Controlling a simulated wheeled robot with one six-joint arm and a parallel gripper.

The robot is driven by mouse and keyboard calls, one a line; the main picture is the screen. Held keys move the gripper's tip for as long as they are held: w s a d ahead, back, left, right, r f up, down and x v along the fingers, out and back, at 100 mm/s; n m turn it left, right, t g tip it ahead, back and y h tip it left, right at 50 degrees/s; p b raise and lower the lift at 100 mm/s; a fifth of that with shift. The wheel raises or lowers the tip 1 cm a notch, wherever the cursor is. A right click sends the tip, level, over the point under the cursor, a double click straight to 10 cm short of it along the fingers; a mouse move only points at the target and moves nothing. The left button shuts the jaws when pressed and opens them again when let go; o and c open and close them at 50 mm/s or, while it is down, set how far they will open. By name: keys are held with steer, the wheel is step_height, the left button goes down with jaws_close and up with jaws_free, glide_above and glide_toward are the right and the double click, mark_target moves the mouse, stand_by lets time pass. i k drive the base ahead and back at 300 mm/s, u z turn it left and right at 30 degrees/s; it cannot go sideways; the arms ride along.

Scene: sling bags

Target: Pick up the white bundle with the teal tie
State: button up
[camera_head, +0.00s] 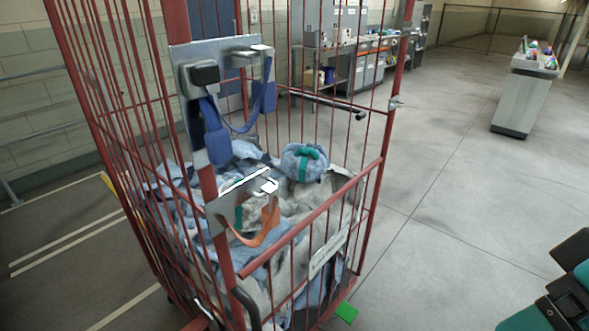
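A rounded pale blue-grey to whitish bundle (291,163) with a teal tie (308,155) around it rests on top of loose cloth inside a red wire cage cart (371,172). It sits toward the back right of the cart, partly behind thin red bars. Another bit of teal shows lower left behind the clear panel and cannot be made out well. My gripper is not in view; a teal and black part of my own body shows at the bottom right corner, apart from the cart.
Crumpled blue and grey cloth (300,203) fills the cart. Blue straps (213,140) and an orange strap (262,231) hang at its front. A grey cabinet (521,98) with bottles stands far right. Shelving lines the back. The floor right of the cart is clear.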

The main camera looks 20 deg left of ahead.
mark_target(248, 215)
steer(key=z, duration=0.55)
steer(key=i, duration=1.75)
steer(key=u, duration=3.05)
steer(key=i, duration=0.5)
steer(key=u, duration=0.15)
